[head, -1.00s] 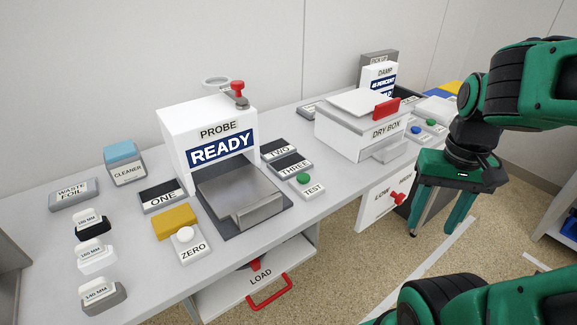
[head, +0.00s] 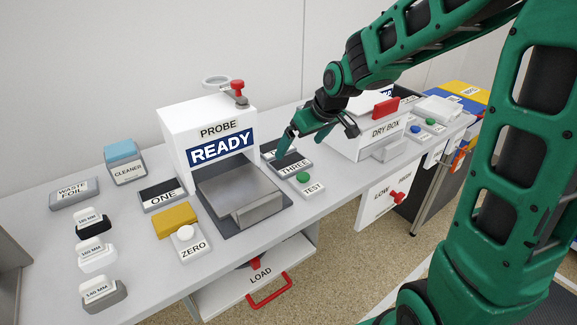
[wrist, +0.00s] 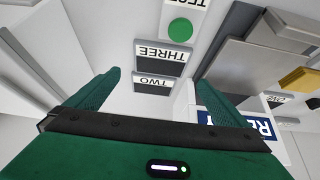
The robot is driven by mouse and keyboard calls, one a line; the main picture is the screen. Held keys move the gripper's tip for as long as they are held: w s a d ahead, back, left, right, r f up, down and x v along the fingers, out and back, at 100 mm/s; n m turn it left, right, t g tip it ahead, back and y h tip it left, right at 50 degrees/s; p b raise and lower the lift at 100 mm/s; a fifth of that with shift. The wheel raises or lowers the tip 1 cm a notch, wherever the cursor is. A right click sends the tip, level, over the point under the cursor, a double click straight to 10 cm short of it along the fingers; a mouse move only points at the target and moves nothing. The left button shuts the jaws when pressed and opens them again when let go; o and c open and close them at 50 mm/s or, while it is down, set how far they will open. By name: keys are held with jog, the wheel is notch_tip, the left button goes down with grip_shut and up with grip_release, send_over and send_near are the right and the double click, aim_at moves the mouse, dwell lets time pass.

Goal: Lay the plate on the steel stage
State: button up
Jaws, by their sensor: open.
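The steel stage (head: 238,190) is a bare grey metal block with a front lip, below the READY sign of the probe. It shows at the right in the wrist view (wrist: 240,72). Nothing I see is labelled as a plate. Dark flat pieces lie in the holders marked ONE (head: 158,190), THREE (head: 290,161) and TWO (wrist: 155,86). My gripper (head: 317,144) is open and empty, over the holders right of the stage. In the wrist view its fingers (wrist: 158,80) stand apart with TWO and THREE between them. My gripper partly hides TWO in the head view.
The white probe housing (head: 207,125) stands behind the stage. The dry box (head: 380,146) is close on the right. The green TEST button (head: 303,177) is in front of THREE. A yellow block (head: 175,220) and ZERO button (head: 186,234) lie left of the stage.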

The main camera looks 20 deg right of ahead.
aim_at(290, 163)
jog(key=shift+s+x, duration=0.15)
jog(key=shift+x, duration=2.05)
jog(key=shift+s+x, duration=0.15)
jog(key=shift+x, duration=2)
jog(key=shift+f, duration=0.2)
jog(key=c, duration=0.9)
jog(key=shift+r, duration=0.1)
